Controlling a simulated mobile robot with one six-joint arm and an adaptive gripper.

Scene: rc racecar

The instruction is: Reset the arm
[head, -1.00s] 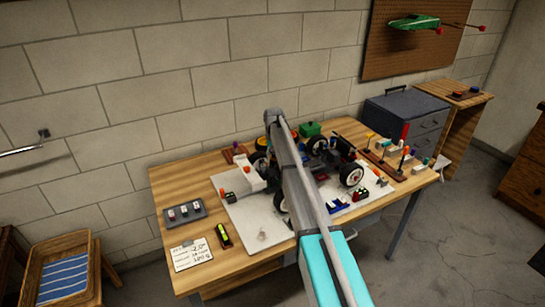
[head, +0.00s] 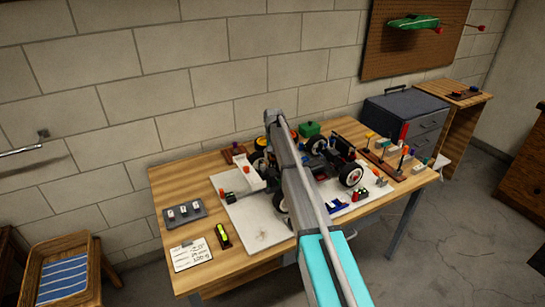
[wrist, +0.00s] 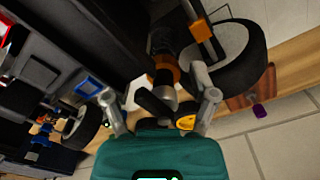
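The RC racecar (head: 328,163) stands on a white mat (head: 250,222) on the wooden workbench, partly hidden behind my arm in the head view. My gripper (wrist: 158,97) shows in the wrist view with its two grey fingers spread apart. A dark rod-like part with an orange ring (wrist: 163,72) appears between and beyond the fingers, but neither finger visibly clamps it. A car wheel (wrist: 238,55) is at the upper right, close to the right finger. My gripper is hidden behind the arm in the head view.
A grey tray (head: 184,213), a note card (head: 192,253) and a yellow-green and black item (head: 222,235) lie at the bench's left. A tool rack (head: 385,165) and grey toolbox (head: 410,118) are at the right. The wall is close behind.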

